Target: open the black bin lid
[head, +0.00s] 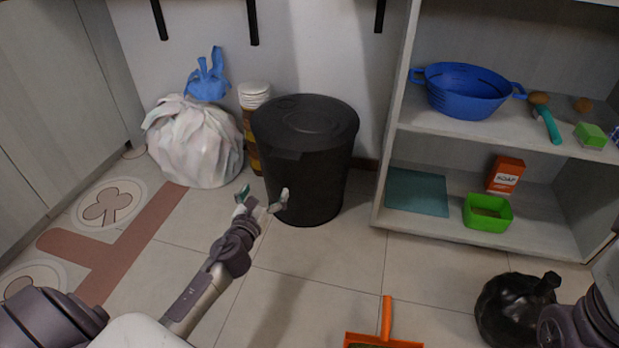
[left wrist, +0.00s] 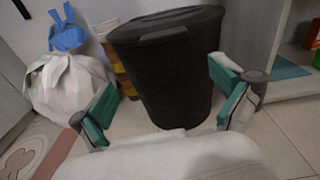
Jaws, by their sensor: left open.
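The black bin (head: 306,170) stands upright on the floor against the back wall, with its round black lid (head: 305,118) shut on top. In the left wrist view the lid (left wrist: 165,24) shows a raised handle-like lip (left wrist: 163,35) at its front rim, and the bin body (left wrist: 170,85) fills the middle. My left gripper (head: 262,204) is open and empty in front of the bin's lower body, below the lid. Its teal finger pads (left wrist: 162,108) stand wide apart on either side of the bin in the left wrist view. My right gripper cannot be seen; only part of that arm shows at lower right.
A white full bag (head: 195,142) with a blue bag (head: 207,78) on it stands left of the bin. A shelf unit (head: 388,150) stands to the right. An orange dustpan (head: 385,335) and a black bag (head: 513,308) lie on the floor. Floor before the bin is clear.

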